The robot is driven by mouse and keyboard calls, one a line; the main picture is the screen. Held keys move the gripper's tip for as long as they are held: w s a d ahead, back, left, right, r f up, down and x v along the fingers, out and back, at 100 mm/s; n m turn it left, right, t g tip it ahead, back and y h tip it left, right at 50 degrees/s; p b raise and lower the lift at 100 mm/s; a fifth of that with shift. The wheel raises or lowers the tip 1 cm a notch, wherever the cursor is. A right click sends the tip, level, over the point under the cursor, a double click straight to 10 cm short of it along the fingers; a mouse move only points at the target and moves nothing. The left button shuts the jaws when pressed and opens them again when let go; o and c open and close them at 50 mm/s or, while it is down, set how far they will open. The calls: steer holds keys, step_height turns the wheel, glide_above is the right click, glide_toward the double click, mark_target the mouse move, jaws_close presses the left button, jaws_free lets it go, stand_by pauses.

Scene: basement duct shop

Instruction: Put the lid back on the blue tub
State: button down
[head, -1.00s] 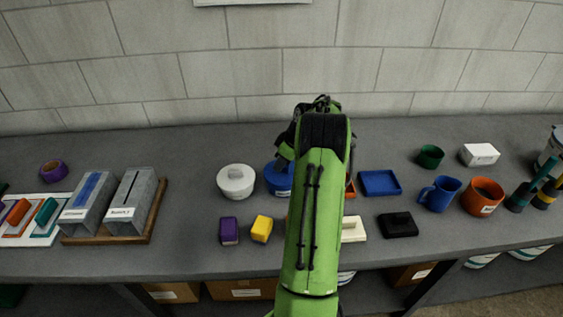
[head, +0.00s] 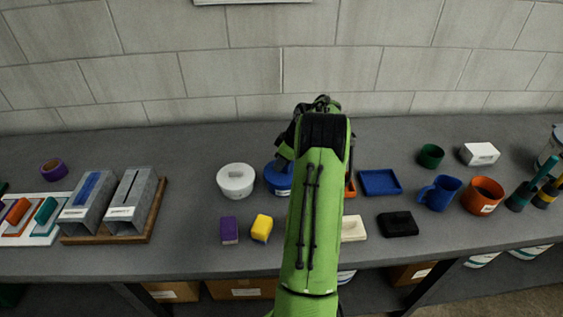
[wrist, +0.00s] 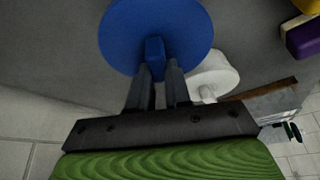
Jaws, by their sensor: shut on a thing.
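The blue lid (wrist: 190,28) is a flat round disc with a block handle (wrist: 155,50). My gripper (wrist: 160,72) is shut on this handle in the wrist view. In the head view a blue round shape, the blue tub (head: 279,184) with the lid's blue edge at its top, shows just left of my arm. My arm hides its right part and most of the gripper. The lid hides the tub in the wrist view. I cannot tell whether the lid rests on the rim or is just above it.
A white lidded tub (head: 236,181) stands close on the left. A purple block (head: 229,230) and a yellow block (head: 262,228) lie in front. A blue tray (head: 380,182), a cream block (head: 353,229) and a black block (head: 398,224) lie to the right. The bench behind is clear.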

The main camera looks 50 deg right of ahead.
steer(key=c, duration=1)
jaws_free()
steer(key=shift+o, duration=0.5)
steer(key=o, duration=0.4)
steer(key=shift+r+p, duration=2.85)
steer(key=shift+r, duration=0.65)
jaws_close()
